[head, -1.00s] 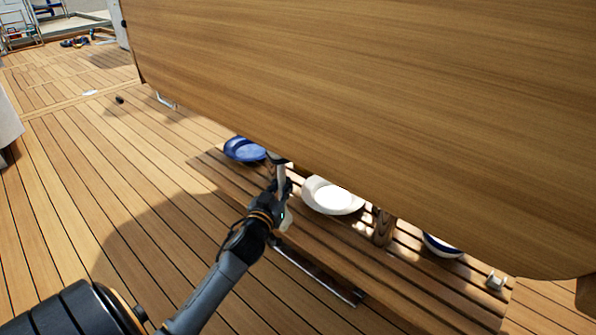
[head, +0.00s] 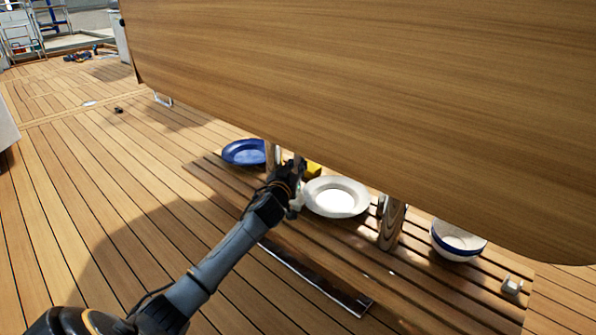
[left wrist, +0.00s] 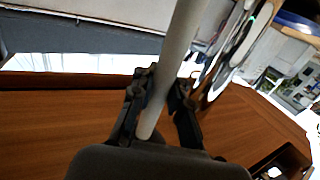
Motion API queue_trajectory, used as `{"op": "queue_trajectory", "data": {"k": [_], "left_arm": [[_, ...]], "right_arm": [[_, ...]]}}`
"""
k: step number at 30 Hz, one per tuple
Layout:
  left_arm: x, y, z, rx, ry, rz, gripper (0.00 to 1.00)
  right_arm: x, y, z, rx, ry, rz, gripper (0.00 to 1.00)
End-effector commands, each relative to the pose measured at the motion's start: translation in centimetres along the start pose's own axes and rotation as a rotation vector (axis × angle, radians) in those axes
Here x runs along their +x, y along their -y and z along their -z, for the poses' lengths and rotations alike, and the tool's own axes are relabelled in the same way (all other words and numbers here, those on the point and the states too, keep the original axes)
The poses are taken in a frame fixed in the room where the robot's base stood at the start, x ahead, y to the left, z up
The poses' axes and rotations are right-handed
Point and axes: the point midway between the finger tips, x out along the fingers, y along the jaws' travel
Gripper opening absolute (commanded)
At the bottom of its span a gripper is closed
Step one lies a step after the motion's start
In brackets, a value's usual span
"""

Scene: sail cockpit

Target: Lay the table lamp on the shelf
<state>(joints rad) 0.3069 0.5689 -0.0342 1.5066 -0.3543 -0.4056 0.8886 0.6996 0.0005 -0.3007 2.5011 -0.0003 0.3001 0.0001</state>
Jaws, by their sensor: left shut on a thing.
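My left gripper (head: 297,168) reaches under the edge of the large wooden panel, over the slatted wooden shelf (head: 410,285). In the left wrist view its fingers (left wrist: 160,100) are shut on a smooth pale rod, which I take to be the stem of the table lamp (left wrist: 180,50). In the head view the gripper and the panel hide most of the lamp. My right gripper is in neither view.
A blue plate (head: 244,152), a white plate (head: 350,208) and a blue-rimmed white bowl (head: 456,245) stand on the slats. The shelf's front slats are mostly clear.

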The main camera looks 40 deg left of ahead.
Motion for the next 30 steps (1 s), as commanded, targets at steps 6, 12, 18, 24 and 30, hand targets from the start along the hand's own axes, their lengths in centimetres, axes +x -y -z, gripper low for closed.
{"op": "queue_trajectory", "data": {"k": [6,12,18,24,30], "left_arm": [[0.0,0.0,0.3,0.000,-0.004,-0.001,0.00],[0.0,-0.1,-0.1,0.001,0.000,-0.001,0.23],[0.0,0.0,-0.1,0.001,0.000,-0.001,0.39],[0.0,0.0,0.0,0.001,-0.001,-0.001,0.39],[-1.6,-0.2,0.2,-0.001,0.002,-0.003,0.39]], "right_arm": [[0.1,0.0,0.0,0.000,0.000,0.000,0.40],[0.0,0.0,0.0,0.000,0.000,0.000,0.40],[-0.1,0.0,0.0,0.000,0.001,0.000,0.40],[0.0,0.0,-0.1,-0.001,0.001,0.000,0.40],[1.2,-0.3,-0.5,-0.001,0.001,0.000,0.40]]}}
